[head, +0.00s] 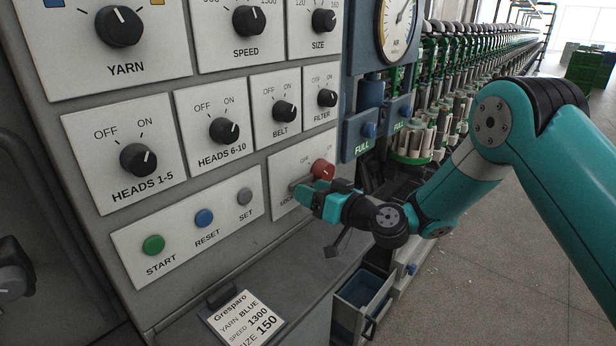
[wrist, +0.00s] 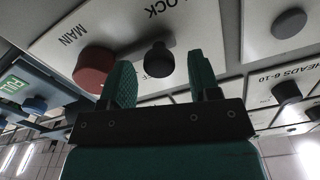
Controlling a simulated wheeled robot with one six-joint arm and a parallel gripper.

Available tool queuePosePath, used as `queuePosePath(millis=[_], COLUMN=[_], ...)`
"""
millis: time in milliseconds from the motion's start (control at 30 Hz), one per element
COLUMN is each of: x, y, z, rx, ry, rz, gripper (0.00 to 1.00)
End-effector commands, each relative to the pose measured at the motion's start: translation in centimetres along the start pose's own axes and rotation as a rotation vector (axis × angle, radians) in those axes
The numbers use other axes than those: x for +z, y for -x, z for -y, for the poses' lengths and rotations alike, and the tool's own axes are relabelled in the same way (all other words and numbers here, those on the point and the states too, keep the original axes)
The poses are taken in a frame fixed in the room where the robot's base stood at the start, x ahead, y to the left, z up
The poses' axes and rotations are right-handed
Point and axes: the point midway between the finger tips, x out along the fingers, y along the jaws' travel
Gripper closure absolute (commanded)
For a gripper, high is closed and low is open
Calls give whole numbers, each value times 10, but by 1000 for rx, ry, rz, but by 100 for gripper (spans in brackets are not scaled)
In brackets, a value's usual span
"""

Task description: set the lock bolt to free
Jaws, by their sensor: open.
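The lock bolt (wrist: 159,60) shows in the wrist view as a dark round knob on the white plate (wrist: 110,30) marked LOCK, which appears upside down. In the head view my gripper mostly hides it. My gripper (wrist: 160,66) is open, with one teal finger on each side of the bolt in the picture. I cannot tell whether either finger touches it. In the head view my gripper (head: 306,196) is at the lower right of the panel, just below the red main knob (head: 322,169). The bolt's setting cannot be read.
The red knob also shows close beside the left finger in the wrist view (wrist: 92,67). START (head: 154,245), RESET (head: 204,218) and SET (head: 244,197) buttons sit to the left. A card (head: 243,316) and an open bin (head: 364,290) are below. Floor at right is clear.

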Motion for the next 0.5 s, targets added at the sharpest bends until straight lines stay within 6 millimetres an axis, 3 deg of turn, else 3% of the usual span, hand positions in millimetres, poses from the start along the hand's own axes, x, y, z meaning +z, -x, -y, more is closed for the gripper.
queuePosePath(millis=[200,467,500], x=[0,1,1], y=[-17,-18,-18], z=[1,0,0], rx=[-1,0,0], ry=[-1,-2,-2], rz=[1,0,0], gripper=[44,44,48])
